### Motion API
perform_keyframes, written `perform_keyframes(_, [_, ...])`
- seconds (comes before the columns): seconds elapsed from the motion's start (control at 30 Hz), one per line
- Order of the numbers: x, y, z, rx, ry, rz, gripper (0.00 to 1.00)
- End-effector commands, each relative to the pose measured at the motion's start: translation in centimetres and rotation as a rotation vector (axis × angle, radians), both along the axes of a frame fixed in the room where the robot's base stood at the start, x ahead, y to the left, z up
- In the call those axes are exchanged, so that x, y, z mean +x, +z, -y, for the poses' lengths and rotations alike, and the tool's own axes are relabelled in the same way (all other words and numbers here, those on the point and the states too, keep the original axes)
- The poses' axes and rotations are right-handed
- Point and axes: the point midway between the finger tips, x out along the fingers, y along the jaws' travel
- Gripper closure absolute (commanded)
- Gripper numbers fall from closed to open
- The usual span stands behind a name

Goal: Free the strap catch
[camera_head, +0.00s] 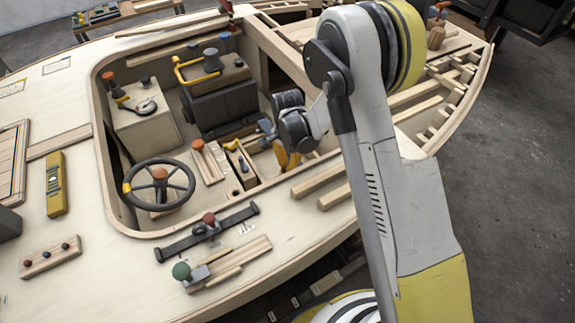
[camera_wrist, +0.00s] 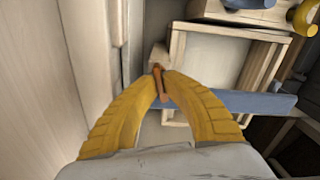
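A small orange-brown catch (camera_wrist: 158,82) stands between my fingertips in the wrist view. A flat blue strap (camera_wrist: 235,101) runs right from beside it, across a pale wooden crate (camera_wrist: 203,62). My gripper (camera_wrist: 161,76) has its two yellow fingers drawn together at the tips, with the catch pinched between them. In the head view my gripper (camera_head: 288,160) reaches down into the cockpit opening at its right side. The fingertips and the catch cannot be made out there. Whether the catch is still fastened cannot be told.
Left of my gripper in the wrist view is a pale wall (camera_wrist: 40,75). A black strap with a red knob (camera_head: 207,227) lies on the near deck. Wooden slats lie right of the opening.

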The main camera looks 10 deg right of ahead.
Motion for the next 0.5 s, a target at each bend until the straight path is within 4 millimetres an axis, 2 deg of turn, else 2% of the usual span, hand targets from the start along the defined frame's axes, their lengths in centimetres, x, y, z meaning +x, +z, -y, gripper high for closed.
perform_keyframes(0.5, [0.2,-0.05,-0.29,0.0,0.49,0.0,1.0])
